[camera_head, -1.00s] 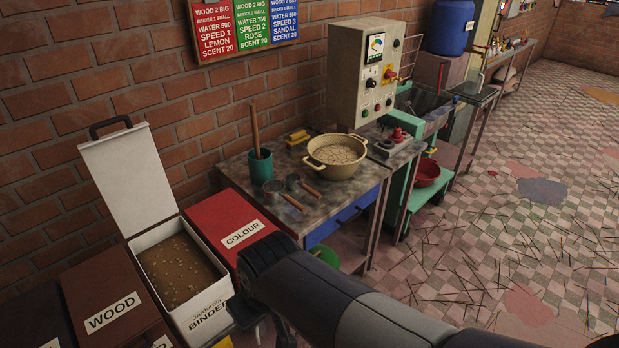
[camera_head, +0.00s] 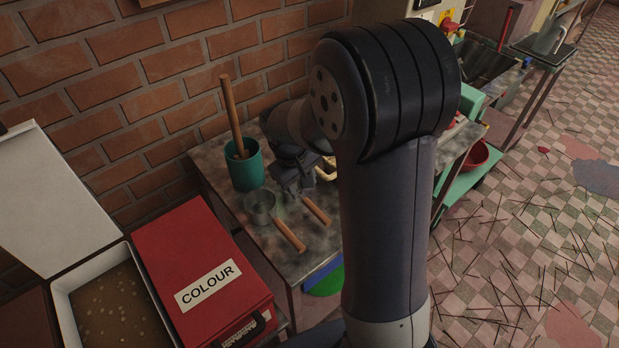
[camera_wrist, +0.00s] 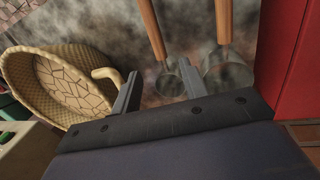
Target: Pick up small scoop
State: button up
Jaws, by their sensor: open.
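The small scoop, a metal cup with a wooden handle (camera_head: 316,210), lies on the worktop, its cup mostly hidden by my gripper in the head view. In the wrist view the small scoop's cup (camera_wrist: 167,85) shows between the fingertips, nearer the right finger. A larger scoop (camera_head: 260,208) lies beside it on the left; in the wrist view the larger scoop (camera_wrist: 229,75) is to the right. My gripper (camera_head: 300,190) is open and empty, fingers pointing down over the small scoop's cup. It also shows in the wrist view (camera_wrist: 158,76). Contact cannot be told.
A teal pot (camera_head: 246,170) with a wooden stick stands behind the scoops. A woven-looking cream basin (camera_wrist: 45,75) is left in the wrist view. The red COLOUR box (camera_head: 195,262) and open binder bin (camera_head: 62,300) are at the left. The worktop's front corner (camera_head: 290,268) is bare.

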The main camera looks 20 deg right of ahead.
aim_at(310, 204)
jog(key=f, duration=0.3)
jog(key=d+f, duration=0.1)
jog(key=f, duration=0.3)
jog(key=d+f+p, duration=0.1)
jog(key=f, duration=0.2)
jog(key=shift+w+d+f, duration=0.1)
jog(key=shift+w+f, duration=0.05)
jog(key=shift+w, duration=0.05)
jog(key=shift+c, duration=0.4)
grip_shut()
